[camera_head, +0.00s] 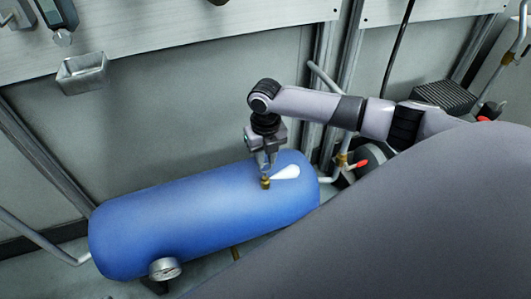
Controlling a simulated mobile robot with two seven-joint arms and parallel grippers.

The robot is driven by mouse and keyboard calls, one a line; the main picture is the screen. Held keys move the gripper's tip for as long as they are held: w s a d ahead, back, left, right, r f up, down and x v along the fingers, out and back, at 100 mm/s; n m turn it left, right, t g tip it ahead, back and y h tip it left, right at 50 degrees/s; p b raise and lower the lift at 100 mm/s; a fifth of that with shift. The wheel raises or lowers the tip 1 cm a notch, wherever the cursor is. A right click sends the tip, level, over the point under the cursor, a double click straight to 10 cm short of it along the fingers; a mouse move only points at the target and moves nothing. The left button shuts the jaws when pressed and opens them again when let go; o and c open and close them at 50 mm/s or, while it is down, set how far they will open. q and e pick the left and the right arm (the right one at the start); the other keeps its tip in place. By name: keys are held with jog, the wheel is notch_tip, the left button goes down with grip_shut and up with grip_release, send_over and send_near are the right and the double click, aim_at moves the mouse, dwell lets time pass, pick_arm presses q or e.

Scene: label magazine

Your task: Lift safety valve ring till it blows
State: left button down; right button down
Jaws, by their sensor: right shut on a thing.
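A blue cylindrical tank (190,220) lies on its side across the lower left of the head view. A small brass safety valve (265,183) stands on its upper side near the right end. My right gripper (265,168) points down directly over the valve, its fingers close together at the valve's top. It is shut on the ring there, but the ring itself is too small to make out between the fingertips. Whether the ring is raised cannot be told. My left gripper is not in view.
A round pressure gauge (165,268) sits on the tank's front. Pipes and a red-handled valve (361,164) are right of the tank. A metal bin (82,73) hangs on the wall behind. A large grey surface fills the lower right.

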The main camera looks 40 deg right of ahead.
jog(key=shift+r, duration=0.15)
jog(key=c, duration=0.9)
grip_release()
jog(key=shift+c, duration=0.2)
jog(key=shift+r, duration=0.5)
notch_tip(320, 180, up, 3)
jog(key=shift+f+p, duration=0.1)
jog(key=shift+p, duration=0.65)
notch_tip(320, 180, up, 3)
jog(key=shift+r+p, duration=0.1)
jog(key=shift+p, duration=0.35)
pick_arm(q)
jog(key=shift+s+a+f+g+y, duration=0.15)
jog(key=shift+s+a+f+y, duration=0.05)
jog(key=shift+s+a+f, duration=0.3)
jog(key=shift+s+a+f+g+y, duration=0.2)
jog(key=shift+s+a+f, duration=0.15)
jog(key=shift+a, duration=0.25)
pick_arm(e)
jog(key=shift+r, duration=0.1)
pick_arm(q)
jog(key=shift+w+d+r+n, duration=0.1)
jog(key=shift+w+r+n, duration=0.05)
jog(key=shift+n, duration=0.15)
